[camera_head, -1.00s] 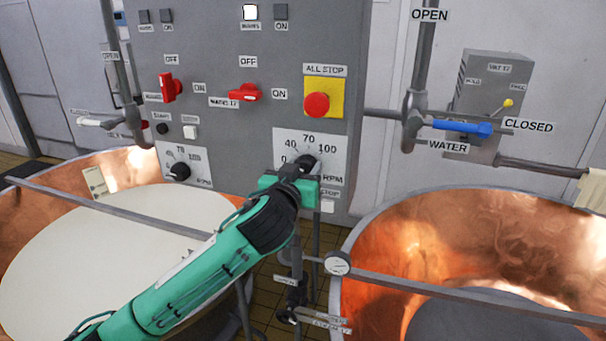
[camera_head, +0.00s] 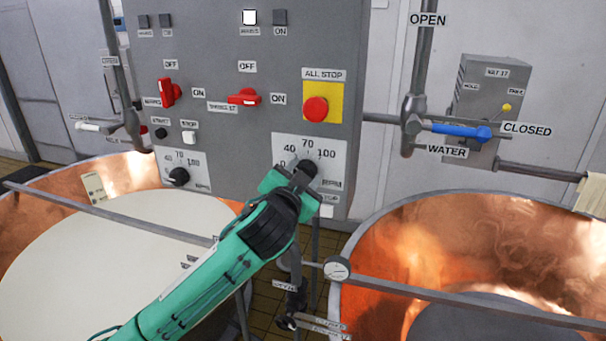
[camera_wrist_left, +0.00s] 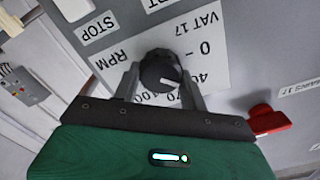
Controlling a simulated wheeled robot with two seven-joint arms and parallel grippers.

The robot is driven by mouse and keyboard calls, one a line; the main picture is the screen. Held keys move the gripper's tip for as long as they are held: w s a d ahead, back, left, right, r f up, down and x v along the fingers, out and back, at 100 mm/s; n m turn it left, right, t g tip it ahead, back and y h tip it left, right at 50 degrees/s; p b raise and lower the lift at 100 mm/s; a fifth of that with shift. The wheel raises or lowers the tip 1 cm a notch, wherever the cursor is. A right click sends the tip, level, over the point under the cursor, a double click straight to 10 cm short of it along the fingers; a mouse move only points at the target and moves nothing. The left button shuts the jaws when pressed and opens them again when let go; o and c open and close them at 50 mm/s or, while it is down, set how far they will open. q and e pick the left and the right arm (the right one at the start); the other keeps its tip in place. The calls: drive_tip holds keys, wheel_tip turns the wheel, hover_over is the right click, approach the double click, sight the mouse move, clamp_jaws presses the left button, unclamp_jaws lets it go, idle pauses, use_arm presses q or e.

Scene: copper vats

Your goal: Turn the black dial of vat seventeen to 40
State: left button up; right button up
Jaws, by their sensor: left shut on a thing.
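The black dial of vat seventeen (camera_head: 309,167) sits on a white RPM plate (camera_head: 334,152) marked 0, 40, 70 and 100. My left gripper (camera_head: 303,172) is shut on the dial, coming from below left, and hides part of the plate's lower left. In the left wrist view, the two fingers (camera_wrist_left: 160,84) stand on either side of the dial (camera_wrist_left: 158,66), and the plate reads VAT 17. The white mark on the dial points toward the scale around 40 to 70. I cannot tell its exact reading. My right gripper is not in view.
A similar dial (camera_head: 179,177) is on the panel's left. A red all-stop button (camera_head: 315,110) is above the gripped dial, and a red switch (camera_head: 244,98) is up left. Copper vats (camera_head: 376,230) with metal bars flank the panel. A blue-handled water valve (camera_head: 460,131) is at right.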

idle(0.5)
use_arm(q)
drive_tip(key=o, duration=1)
drive_tip(key=b+v, duration=0.6)
drive_tip(key=v, duration=0.7)
drive_tip(key=shift+s, duration=0.35)
drive_tip(key=shift+a, duration=0.15)
